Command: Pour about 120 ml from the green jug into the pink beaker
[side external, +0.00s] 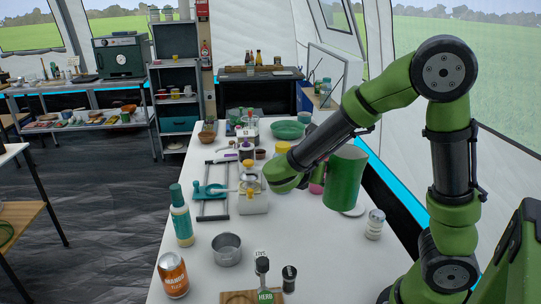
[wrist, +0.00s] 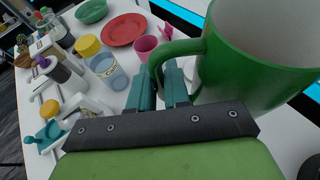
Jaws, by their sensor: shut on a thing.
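The green jug (side external: 346,182) stands close to upright at the table's right side; its wide mouth and handle fill the right of the wrist view (wrist: 265,65). My gripper (wrist: 162,85) is shut on the jug's handle; in the side view my gripper (side external: 303,178) is left of the jug. Whether the jug's base touches the table is unclear. Its pale inside wall shows, but no liquid level. The pink beaker (wrist: 145,48) stands upright just beyond the handle; in the side view it is mostly hidden behind my gripper and the jug (side external: 316,188).
A red plate (wrist: 124,29) and a green bowl (side external: 287,130) lie beyond the beaker.

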